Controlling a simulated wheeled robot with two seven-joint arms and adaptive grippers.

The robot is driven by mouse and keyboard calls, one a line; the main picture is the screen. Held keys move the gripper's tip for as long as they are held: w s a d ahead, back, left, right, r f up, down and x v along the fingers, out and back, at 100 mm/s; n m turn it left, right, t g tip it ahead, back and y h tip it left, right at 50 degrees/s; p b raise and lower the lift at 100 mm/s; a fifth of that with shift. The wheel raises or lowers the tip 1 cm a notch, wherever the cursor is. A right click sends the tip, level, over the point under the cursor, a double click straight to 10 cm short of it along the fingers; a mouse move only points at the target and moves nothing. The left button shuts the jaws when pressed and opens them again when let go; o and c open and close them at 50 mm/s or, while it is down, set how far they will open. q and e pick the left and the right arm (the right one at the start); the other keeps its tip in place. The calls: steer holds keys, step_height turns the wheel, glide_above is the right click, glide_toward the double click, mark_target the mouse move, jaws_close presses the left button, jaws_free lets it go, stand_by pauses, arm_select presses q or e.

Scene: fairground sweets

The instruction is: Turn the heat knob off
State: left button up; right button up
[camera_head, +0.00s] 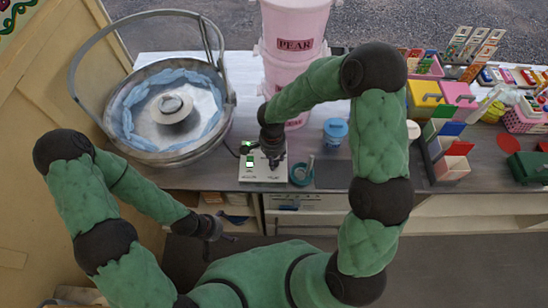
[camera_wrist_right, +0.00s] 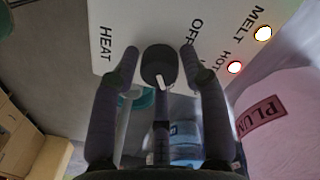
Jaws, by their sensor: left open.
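The heat knob (camera_wrist_right: 158,63) is round and dark with a white pointer mark. It sits on a white control panel (camera_wrist_right: 125,20) printed HEAT, OFF, HOT and MELT. In the head view the panel (camera_head: 255,176) lies at the counter's front edge, right of the round pan. My right gripper (camera_wrist_right: 159,55) is open with one finger on each side of the knob, a small gap showing on both sides. In the head view the right gripper (camera_head: 273,161) points down over the panel and hides the knob. My left gripper (camera_head: 219,236) is open and empty, low in front of the counter.
A large metal pan (camera_head: 136,144) with a raised handle stands left of the panel. Pink tubs (camera_head: 293,75) stand behind it. A teal tape roll (camera_head: 302,172) and blue-lidded jar (camera_head: 335,130) are close on the right.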

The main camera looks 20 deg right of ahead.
steer(key=c, duration=0.5)
